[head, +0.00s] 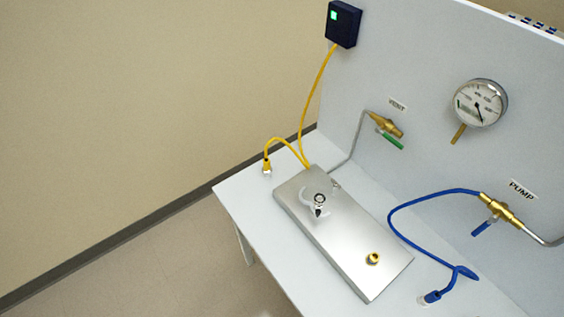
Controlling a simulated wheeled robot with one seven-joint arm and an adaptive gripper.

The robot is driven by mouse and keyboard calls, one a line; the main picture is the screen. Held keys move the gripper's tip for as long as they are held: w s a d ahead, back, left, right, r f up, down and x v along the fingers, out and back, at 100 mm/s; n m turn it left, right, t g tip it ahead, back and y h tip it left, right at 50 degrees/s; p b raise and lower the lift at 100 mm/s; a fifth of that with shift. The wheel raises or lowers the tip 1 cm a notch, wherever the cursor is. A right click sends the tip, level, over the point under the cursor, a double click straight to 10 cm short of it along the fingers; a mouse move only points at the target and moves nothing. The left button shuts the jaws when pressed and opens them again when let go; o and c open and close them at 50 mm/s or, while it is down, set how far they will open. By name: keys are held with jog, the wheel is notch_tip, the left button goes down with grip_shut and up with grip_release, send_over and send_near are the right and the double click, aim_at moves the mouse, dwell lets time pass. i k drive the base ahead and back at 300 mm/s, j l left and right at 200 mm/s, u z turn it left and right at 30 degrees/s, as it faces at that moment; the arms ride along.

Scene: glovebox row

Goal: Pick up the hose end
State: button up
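A blue hose (410,204) runs from the brass valve under the PUMP label and loops down to the white table. Its end, a blue connector (432,297) with a clear or whitish tip, lies on the table near the lower right, beside the metal plate and apart from it. My gripper is not in view, so its state and its place relative to the hose end are not shown.
A steel plate (318,240) on the table (232,190) bears a brass port (373,258) and a knob-like fitting (319,202). A yellow cable (316,95) hangs from a dark box (342,23); its connector (267,167) rests at the left. A panel with gauge (481,102) stands behind.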

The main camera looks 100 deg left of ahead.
aim_at(267, 168)
jog(key=u, duration=3.4)
